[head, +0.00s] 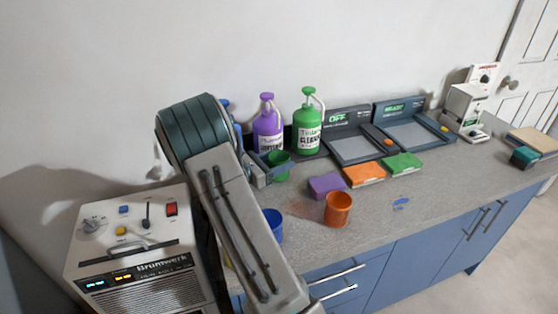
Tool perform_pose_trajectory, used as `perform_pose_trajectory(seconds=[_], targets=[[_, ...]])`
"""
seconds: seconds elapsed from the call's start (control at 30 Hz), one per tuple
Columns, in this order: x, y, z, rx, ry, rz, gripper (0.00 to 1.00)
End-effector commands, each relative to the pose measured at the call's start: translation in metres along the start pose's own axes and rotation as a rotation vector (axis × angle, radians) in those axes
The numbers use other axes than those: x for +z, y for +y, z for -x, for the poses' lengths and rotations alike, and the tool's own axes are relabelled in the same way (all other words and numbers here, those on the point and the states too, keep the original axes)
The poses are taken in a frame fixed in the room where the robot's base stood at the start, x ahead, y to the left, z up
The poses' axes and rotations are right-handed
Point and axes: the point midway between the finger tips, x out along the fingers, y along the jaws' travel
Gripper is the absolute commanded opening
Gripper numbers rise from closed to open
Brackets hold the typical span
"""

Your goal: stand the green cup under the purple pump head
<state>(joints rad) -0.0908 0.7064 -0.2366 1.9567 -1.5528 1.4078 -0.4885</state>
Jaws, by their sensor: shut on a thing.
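The green cup (280,167) is in front of the lower right part of the purple pump bottle (268,132), on the counter's back left side. The purple pump head (267,97) is above and behind the cup, with its spout pointing right. My gripper (267,172) is at the cup's left side, shut on it. The cup looks upright. My arm hides part of the gripper, and I cannot tell whether the cup's base touches the counter.
A green pump bottle (307,125) stands just right of the purple one. Purple (326,186), orange (364,175) and green (402,164) sponges, an orange cup (338,209) and a blue cup (273,225) stand nearer the front. Two trays (355,148) (415,133) are behind. The right front counter is mostly clear.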

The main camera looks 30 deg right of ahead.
Motion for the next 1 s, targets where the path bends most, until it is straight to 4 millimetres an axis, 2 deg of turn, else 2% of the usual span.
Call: perform_pose_trajectory(seconds=[0.17,0.2,0.6,0.77,1.0], targets=[[-0.005,0.0,0.0,0.0,-0.001,0.001,0.27],[-0.004,0.0,0.0,0.0,0.0,0.001,0.63],[0.001,0.0,0.003,0.002,0.0,0.0,0.64],[-0.001,0.001,0.031,0.007,0.001,0.0,0.64],[-0.001,0.001,0.083,0.006,0.0,0.0,0.64]])
